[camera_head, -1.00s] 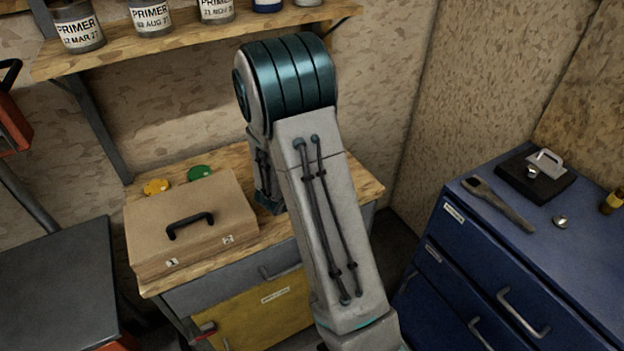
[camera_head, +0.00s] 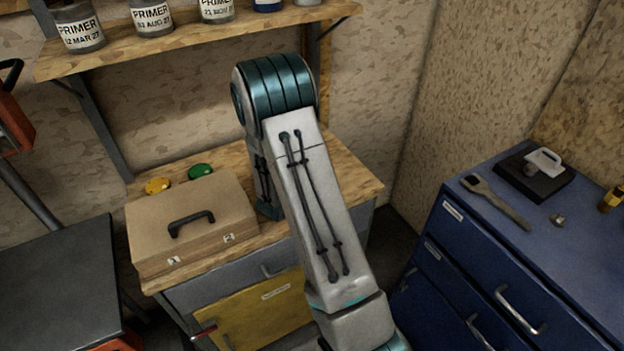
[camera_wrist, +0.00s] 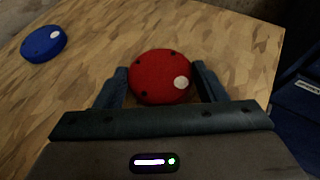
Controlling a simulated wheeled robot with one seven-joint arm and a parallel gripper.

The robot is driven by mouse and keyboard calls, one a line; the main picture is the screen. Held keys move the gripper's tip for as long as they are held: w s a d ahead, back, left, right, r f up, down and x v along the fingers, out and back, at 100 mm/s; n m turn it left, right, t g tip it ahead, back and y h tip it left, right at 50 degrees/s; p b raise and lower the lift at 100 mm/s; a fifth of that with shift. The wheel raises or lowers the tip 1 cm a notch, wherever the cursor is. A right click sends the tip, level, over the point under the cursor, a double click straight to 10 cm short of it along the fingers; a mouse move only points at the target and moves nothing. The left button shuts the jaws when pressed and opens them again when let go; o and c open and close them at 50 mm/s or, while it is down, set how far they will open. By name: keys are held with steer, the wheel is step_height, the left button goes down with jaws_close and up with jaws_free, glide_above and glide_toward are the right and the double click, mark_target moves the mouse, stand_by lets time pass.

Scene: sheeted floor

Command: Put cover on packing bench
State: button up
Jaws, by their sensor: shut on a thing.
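In the wrist view, my gripper (camera_wrist: 160,88) has its two fingers on opposite sides of a round red disc (camera_wrist: 158,70) with a white spot and small dark marks. It is shut on this disc, at the wooden bench top; I cannot tell whether the disc touches the wood. In the head view, my arm hides the gripper and the red disc. A tan case-like box (camera_head: 150,218) with a black handle and labels 1 and 2 sits on the wooden-topped bench (camera_head: 335,180). I cannot tell whether it is the cover. The bench's label is unreadable.
A blue disc (camera_wrist: 44,43) lies left of the gripper. Yellow (camera_head: 158,186) and green (camera_head: 201,171) discs lie behind the box. A shelf (camera_head: 190,35) with cans hangs above. A blue cabinet (camera_head: 500,255) at right carries a brush (camera_head: 497,203) and a black block (camera_head: 534,175).

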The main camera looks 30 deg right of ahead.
steer(key=shift+f, duration=0.15)
steer(key=o, duration=1.1)
steer(key=shift+o, duration=0.2)
